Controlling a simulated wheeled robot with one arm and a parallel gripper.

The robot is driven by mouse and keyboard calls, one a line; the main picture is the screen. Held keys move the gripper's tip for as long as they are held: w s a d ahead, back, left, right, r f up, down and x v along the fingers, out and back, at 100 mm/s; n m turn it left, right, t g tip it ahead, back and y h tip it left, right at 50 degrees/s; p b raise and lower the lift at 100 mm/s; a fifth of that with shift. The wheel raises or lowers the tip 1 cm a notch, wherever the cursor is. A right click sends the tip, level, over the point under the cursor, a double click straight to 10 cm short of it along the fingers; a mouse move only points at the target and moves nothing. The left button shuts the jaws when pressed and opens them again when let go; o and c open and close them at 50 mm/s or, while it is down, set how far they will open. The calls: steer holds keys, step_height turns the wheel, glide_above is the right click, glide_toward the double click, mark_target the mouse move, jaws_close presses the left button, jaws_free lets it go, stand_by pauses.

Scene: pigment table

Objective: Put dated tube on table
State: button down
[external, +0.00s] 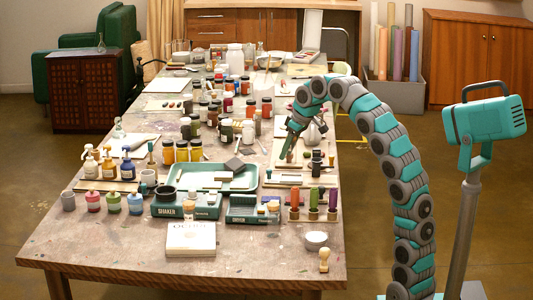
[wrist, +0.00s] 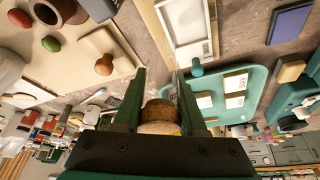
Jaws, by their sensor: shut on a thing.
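My gripper (external: 288,148) hangs over the right side of the long wooden table (external: 105,232) in the external view. In the wrist view my gripper (wrist: 159,82) has its two dark green fingers on either side of a cork-topped piece (wrist: 160,112). The fingers are shut on it. It looks like a corked tube seen from its stopper end, with a pale band below the cork. Most of its body is hidden by the gripper, and no date can be read on it.
A teal tray (external: 240,178) stands mid-table, with shaker boxes (external: 185,207) and a rack of coloured tubes (external: 313,214) in front. Several jars (external: 182,152) crowd the middle. A white book (external: 190,239) lies near the front. The front left corner is mostly clear.

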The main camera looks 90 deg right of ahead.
mark_target(292, 147)
steer(key=shift+s+d+f+m, duration=0.1)
steer(key=shift+s+d+m, duration=0.2)
steer(key=shift+s+d, duration=0.6)
steer(key=shift+d, duration=0.25)
steer(key=shift+w+d, duration=0.2)
steer(key=shift+d, duration=0.1)
steer(key=w+d+p, duration=0.1)
steer(key=w+d, duration=0.1)
steer(key=w, duration=0.1)
steer(key=w+d+p, duration=0.1)
steer(key=w+d, duration=0.2)
steer(key=w, duration=0.1)
steer(key=w+d+f+p, duration=0.1)
steer(key=w+d, duration=0.2)
steer(key=shift+w, duration=0.4)
steer(key=shift+w+d+f+p, duration=0.25)
steer(key=shift+w+d+p, duration=0.15)
steer(key=shift+w, duration=0.2)
steer(key=shift+w, duration=0.1)
steer(key=shift+f, duration=1.8)
